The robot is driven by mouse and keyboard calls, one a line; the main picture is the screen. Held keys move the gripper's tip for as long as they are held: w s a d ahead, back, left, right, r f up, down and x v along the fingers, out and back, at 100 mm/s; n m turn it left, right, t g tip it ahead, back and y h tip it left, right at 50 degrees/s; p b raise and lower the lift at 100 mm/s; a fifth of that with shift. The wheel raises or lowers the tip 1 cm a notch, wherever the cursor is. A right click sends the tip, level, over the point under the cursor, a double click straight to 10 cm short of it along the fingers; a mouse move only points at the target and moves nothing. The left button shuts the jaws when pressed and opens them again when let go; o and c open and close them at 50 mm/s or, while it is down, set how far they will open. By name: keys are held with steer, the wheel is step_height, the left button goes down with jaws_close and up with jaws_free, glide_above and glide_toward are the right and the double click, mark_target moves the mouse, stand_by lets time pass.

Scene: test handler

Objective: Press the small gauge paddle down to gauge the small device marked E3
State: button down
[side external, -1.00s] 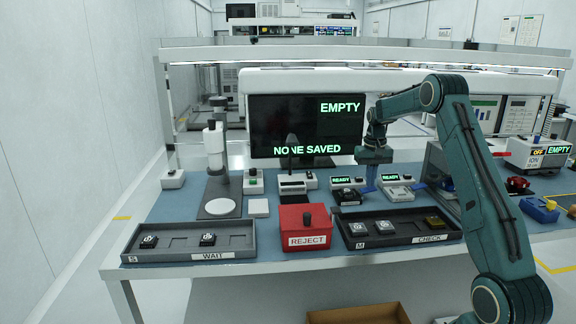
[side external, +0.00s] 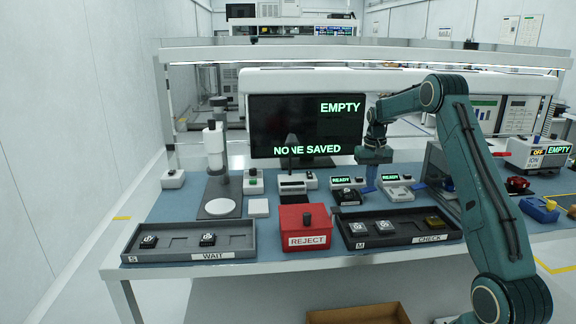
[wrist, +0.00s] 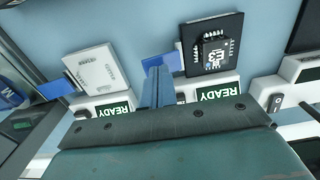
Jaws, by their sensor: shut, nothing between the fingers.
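The small device marked E3 (wrist: 214,52) sits in a black square nest on a white gauge (wrist: 217,86), whose display reads READY. In the side external view this device (side external: 347,194) shows as a dark block with a pale top. A blue paddle (wrist: 172,61) sticks out at the left of the nest, partly hidden by my gripper. My gripper (wrist: 157,80) is shut and empty, its blue fingers over or beside this paddle; I cannot tell whether they touch. In the side external view my gripper (side external: 371,178) is between the two gauges.
A second white gauge (side external: 399,192), also READY, stands just right with its own blue paddle (wrist: 55,90). The CHECK tray (side external: 445,240), red REJECT bin (side external: 292,240) and WAIT tray (side external: 170,258) lie in front. The monitor (side external: 262,125) reads EMPTY and NONE SAVED.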

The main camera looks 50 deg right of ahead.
mark_target(369, 189)
steer(key=shift+f, duration=1.15)
stand_by(0.9)
steer(key=shift+r, duration=3.7)
steer(key=shift+a+r, duration=0.1)
